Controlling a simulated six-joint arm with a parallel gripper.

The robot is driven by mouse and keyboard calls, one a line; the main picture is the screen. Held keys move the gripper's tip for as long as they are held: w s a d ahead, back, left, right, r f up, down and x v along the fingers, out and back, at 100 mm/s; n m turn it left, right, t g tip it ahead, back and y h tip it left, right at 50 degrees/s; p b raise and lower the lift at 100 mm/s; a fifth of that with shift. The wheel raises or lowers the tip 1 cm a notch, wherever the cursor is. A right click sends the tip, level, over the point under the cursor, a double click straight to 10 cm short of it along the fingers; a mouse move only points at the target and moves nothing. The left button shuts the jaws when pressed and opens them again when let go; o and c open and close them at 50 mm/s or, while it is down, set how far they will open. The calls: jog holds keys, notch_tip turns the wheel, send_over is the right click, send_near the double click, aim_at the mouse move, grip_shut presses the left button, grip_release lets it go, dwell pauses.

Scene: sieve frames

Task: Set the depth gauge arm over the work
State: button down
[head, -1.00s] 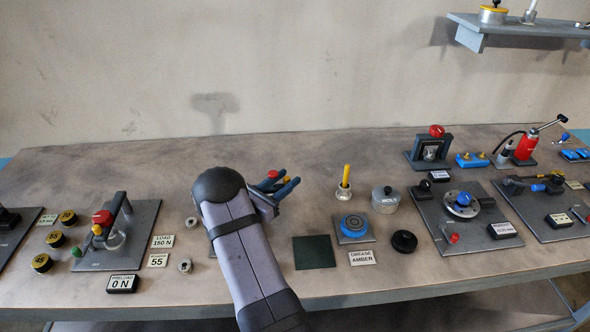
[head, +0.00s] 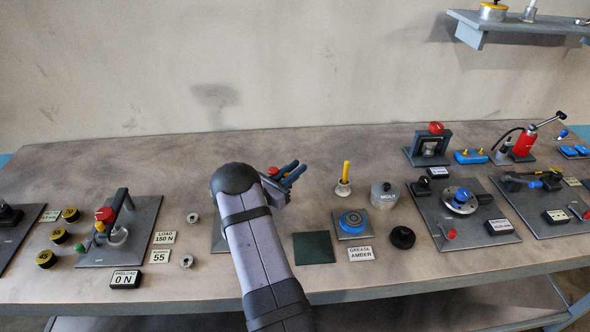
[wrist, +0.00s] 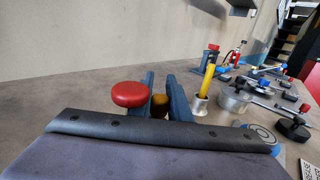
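My gripper (head: 291,174) is over the middle of the bench, pointing away from me. In the wrist view its two dark blue fingers (wrist: 164,92) stand a little apart. A small amber knob (wrist: 159,106) shows in the gap between them; I cannot tell whether they grip it. A red round knob (wrist: 130,94) is just left of the fingers and also shows beside the gripper in the head view (head: 272,171). Below, a grey plate (head: 217,238) is mostly hidden by my arm. I cannot make out for certain which part is the depth gauge arm or the work.
Right of my gripper are a yellow-handled brush in a pot (head: 344,181), a blue round tin (head: 353,221), a grey canister (head: 385,196) and a dark green mat (head: 314,249). A red-knobbed fixture (head: 112,222) stands at left. A shelf (head: 515,26) overhangs at upper right.

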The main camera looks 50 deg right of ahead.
jog(key=s+a+m+g+y+b, duration=0.3)
jog(key=s+a+m+g+b, duration=0.4)
jog(key=a+g, duration=0.3)
jog(key=shift+g+y, duration=0.3)
jog(key=shift+g, duration=0.1)
dwell(0.3)
jog(key=c, duration=1.7)
grip_release()
jog(key=shift+o, duration=0.2)
jog(key=shift+w, duration=0.1)
